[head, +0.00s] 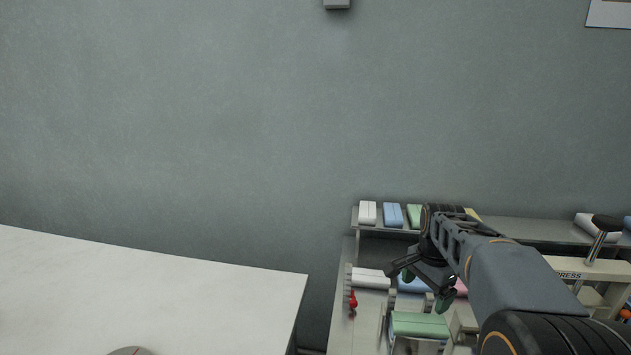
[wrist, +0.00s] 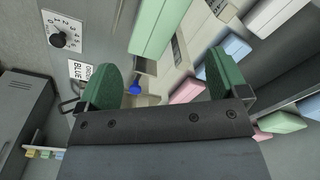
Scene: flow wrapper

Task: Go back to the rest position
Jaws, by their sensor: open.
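My gripper (head: 424,290) is open above the machine at the lower right of the head view. In the wrist view its two green-padded fingers (wrist: 163,82) stand wide apart with nothing between them. My arm reaches in from the lower right corner of the head view and hides part of the machine. A green block (head: 420,325) lies on the machine below the gripper. It appears to be the long green block (wrist: 155,28) beyond the fingers in the wrist view.
A shelf (head: 520,229) behind holds several white, blue and green packs. A red knob (head: 352,304) is on the machine's left side, and a press with a black handle (head: 606,223) stands right. The white table (head: 150,290) at left is mostly bare. A dial (wrist: 62,38) shows in the wrist view.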

